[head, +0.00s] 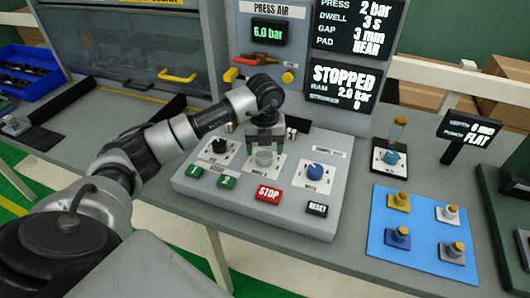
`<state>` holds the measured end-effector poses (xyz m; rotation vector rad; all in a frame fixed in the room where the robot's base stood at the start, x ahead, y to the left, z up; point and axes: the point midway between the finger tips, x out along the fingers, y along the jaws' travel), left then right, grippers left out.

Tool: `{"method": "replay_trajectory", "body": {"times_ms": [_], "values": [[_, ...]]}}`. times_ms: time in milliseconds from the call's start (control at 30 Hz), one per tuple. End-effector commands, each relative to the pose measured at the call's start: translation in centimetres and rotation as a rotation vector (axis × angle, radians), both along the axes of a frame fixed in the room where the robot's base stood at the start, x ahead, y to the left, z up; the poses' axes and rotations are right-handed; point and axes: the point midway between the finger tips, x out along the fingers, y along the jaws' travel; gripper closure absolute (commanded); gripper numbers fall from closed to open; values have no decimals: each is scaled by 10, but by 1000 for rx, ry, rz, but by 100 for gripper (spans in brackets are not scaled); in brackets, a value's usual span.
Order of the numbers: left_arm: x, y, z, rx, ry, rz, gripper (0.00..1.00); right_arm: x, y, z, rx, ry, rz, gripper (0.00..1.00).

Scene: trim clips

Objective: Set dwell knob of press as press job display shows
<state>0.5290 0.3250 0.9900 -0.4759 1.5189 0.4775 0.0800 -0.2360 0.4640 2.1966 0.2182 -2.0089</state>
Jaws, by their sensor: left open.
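The press job display (360,25) at the top right reads press 2 bar, dwell 3 s, gap 3 mm, pad NEAR. The press control box (280,212) has a black knob (219,146) at left, a pale grey knob (264,157) in the middle and a blue knob (314,170) at right. The knob labels are too small to read surely, so I cannot tell which is dwell. My left gripper (265,147) is open, pointing down right over the middle knob; its fingers partly hide that knob's dial. Whether they touch it is unclear. My right gripper is not in view.
Green buttons (226,182), a red STOP button (268,194) and a black RESET button (317,208) line the box front. A status screen (343,88) reads STOPPED. A blue mat (424,228) with several clips lies to the right.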

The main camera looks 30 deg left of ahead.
Motion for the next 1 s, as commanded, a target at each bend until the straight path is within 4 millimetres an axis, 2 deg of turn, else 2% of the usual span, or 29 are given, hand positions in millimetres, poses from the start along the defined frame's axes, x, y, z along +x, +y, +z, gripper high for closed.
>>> {"method": "replay_trajectory", "body": {"times_ms": [200, 567, 900, 1000], "values": [[0, -1, -26, -1, 2, -1, 31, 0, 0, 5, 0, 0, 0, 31], [0, -1, -32, -1, -1, -2, 31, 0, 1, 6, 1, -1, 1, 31], [0, -1, -32, -1, -1, -2, 80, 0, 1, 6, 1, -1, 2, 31], [0, -1, -32, -1, -1, -4, 80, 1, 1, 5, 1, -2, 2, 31]]}}
